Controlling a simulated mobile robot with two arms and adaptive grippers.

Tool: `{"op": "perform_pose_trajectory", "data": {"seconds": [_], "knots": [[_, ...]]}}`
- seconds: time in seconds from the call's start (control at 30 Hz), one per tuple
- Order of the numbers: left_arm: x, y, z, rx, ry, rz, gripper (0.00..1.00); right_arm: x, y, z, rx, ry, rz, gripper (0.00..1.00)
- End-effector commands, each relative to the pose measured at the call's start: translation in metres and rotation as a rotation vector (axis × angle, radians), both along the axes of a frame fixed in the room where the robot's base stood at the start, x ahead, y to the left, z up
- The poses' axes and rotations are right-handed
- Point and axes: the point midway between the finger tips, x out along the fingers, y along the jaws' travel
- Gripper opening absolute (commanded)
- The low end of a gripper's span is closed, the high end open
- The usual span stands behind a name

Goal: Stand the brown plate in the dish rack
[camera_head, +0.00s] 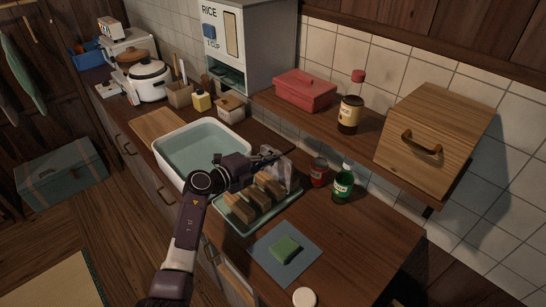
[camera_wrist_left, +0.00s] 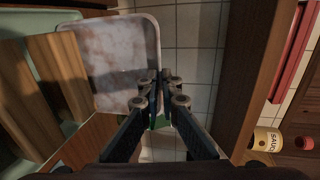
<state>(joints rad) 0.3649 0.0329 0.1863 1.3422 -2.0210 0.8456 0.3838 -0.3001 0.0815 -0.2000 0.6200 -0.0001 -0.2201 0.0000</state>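A squarish plate with rounded corners and a mottled greyish-brown face (camera_wrist_left: 112,62) is the only plate I see. In the head view the plate (camera_head: 284,180) stands steeply at the back right of the dish rack, partly behind the gripper. The dish rack (camera_head: 243,224) is a pale green tray with upright wooden blocks; its blocks also show at the left of the wrist view. My left gripper (camera_head: 277,156) is above the rack's far end. In the wrist view its fingertips (camera_wrist_left: 163,80) are close together at the plate's edge, apparently pinching it. My right gripper is out of view.
A filled sink basin (camera_head: 203,155) is left of the rack. A red can (camera_head: 319,172) and a green bottle (camera_head: 343,184) stand close on the right. A green sponge (camera_head: 285,249) lies on a grey cloth in front. A shelf with a sauce bottle (camera_head: 350,105) overhangs the back.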

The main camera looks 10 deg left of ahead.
Motion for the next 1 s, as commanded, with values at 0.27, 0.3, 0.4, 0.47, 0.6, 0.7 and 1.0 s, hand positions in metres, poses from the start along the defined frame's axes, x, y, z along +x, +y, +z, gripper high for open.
{"op": "perform_pose_trajectory", "data": {"seconds": [0.27, 0.3, 0.4, 0.47, 0.6, 0.7, 1.0], "knots": [[0.0000, -0.0010, -0.0042, 0.001, 0.000, -0.001, 0.00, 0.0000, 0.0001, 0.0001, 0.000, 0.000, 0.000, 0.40], [0.0000, -0.0011, -0.0049, 0.000, -0.001, -0.001, 0.00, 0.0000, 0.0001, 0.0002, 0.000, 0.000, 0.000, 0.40], [0.0002, -0.0010, -0.0058, -0.001, -0.002, 0.000, 0.00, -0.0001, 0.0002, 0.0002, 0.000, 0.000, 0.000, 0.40], [0.0002, -0.0010, -0.0058, -0.001, -0.002, 0.000, 0.00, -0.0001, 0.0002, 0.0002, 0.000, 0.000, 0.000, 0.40], [0.0001, -0.0009, -0.0057, -0.001, -0.002, 0.000, 0.00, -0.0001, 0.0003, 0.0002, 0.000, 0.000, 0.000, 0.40], [0.0001, -0.0009, -0.0058, -0.001, -0.002, 0.000, 0.00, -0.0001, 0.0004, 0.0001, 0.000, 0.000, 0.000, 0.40], [0.0002, -0.0006, -0.0087, 0.000, -0.001, 0.000, 0.00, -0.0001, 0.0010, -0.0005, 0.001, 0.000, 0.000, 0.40]]}}
